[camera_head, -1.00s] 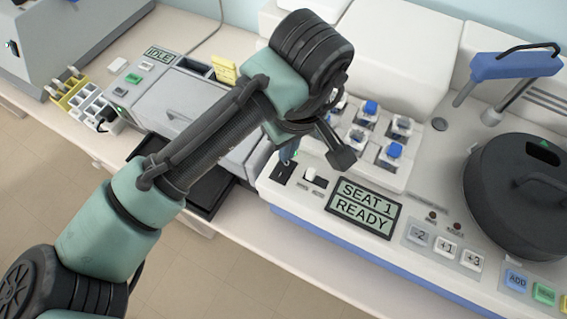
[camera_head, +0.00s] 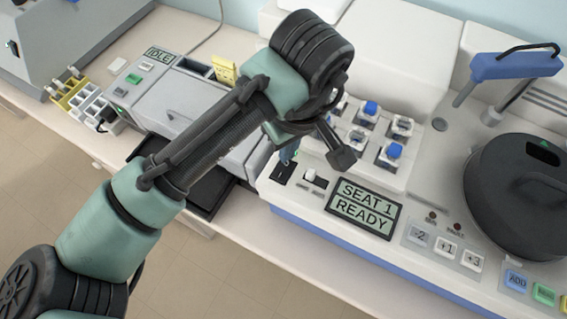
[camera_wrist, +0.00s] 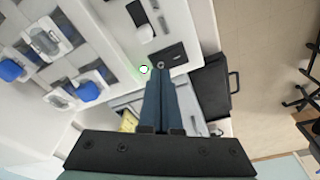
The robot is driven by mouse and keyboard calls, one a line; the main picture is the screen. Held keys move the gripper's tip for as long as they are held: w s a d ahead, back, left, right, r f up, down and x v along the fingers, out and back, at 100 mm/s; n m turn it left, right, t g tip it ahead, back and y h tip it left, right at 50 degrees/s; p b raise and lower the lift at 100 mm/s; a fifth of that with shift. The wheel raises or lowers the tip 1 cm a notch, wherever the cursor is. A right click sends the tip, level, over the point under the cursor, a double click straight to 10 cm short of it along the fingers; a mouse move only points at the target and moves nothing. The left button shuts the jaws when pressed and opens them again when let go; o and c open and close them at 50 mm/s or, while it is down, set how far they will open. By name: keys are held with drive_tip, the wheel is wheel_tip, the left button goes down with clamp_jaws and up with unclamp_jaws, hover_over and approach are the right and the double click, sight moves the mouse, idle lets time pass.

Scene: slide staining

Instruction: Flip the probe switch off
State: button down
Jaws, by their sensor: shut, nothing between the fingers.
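A black switch plate (camera_head: 283,170) sits at the front left corner of the white machine. It also shows in the wrist view (camera_wrist: 172,54), just beyond my fingertips. I cannot read its position or label. Beside it is a white lever (camera_head: 311,175) in a dark slot, also in the wrist view (camera_wrist: 146,34). My gripper (camera_head: 287,157) is shut and empty, pointing down at the black plate. In the wrist view the closed blue fingertips (camera_wrist: 160,73) overlap the plate's near edge. I cannot tell whether they touch it. A small lit green indicator (camera_wrist: 143,70) is beside the fingertips.
A display (camera_head: 363,207) reads "SEAT 1 READY". Blue-capped vials (camera_head: 394,151) stand behind the switches. A round black lid (camera_head: 520,200) is at the right. A dark tray (camera_head: 207,190) lies left of the machine, below a grey unit. Open floor is in front.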

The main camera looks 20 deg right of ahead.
sight(287, 164)
drive_tip(key=shift+f+b, duration=0.55)
drive_tip(key=shift+f, duration=0.3)
idle(0.8)
wheel_tip(287, 164, up, 7)
drive_tip(key=p, duration=0.7)
idle(0.7)
